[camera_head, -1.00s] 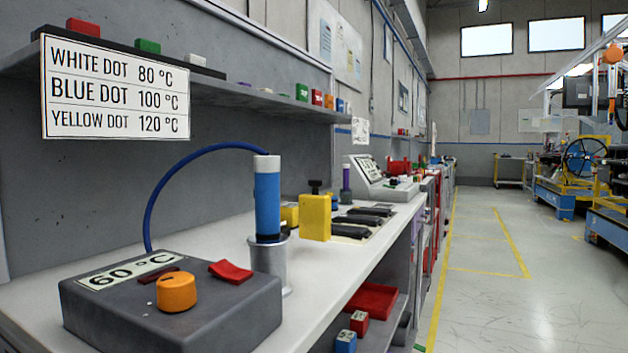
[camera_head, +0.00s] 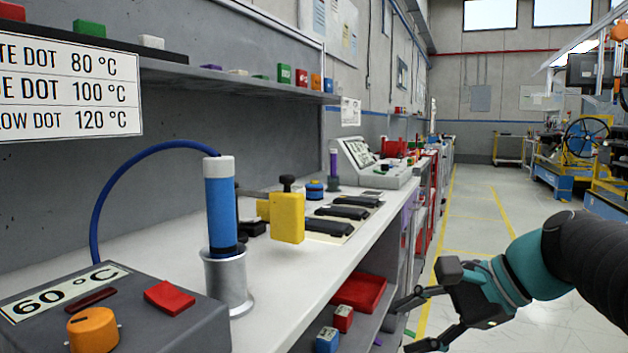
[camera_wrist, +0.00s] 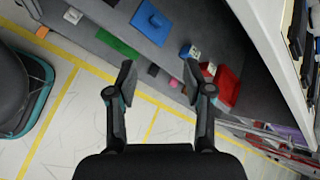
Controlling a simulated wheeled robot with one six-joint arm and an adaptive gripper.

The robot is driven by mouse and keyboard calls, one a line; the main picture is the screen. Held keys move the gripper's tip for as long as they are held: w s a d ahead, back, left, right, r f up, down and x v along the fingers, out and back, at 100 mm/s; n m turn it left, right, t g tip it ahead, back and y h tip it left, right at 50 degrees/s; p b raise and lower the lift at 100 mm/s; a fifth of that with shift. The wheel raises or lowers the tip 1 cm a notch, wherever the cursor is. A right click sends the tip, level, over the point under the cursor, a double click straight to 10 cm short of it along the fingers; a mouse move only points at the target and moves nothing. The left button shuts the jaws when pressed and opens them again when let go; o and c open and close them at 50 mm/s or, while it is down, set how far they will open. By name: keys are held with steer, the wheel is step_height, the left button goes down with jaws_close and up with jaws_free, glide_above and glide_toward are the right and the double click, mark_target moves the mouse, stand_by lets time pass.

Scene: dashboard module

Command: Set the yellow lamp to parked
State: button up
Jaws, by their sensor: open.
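I cannot make out a lamp showing a parked setting in either view. A grey console (camera_head: 385,172) with a tilted, printed panel stands on the far part of the bench, too small to read. A yellow block (camera_head: 288,218) with a black knob stands nearer on the bench; I cannot tell it to be a lamp. My gripper (camera_head: 412,322) is open and empty at the lower right, beside the bench's front edge and apart from the bench items. In the wrist view, my gripper (camera_wrist: 158,95) has its fingers spread over the floor and a lower shelf.
A grey 60 °C box (camera_head: 170,322) with an orange knob and a blue tool in a metal holder (camera_head: 228,282) stand on the near bench. A red tray (camera_head: 360,292) and small blocks sit on the lower shelf. The aisle floor (camera_head: 470,225) at right is clear.

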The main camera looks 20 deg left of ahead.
steer(key=w+a+r+m+g+y+p, duration=0.25)
steer(key=w+a+r+y, duration=0.35)
steer(key=r, duration=0.5)
steer(key=m+g+y, duration=0.2)
steer(key=g, duration=0.1)
glide_toward(286, 178)
steer(key=x, duration=0.6)
steer(key=w+x, duration=0.1)
steer(key=x, duration=0.3)
steer(key=shift+a+f, duration=0.1)
steer(key=shift+a, duration=0.15)
jaws_close()
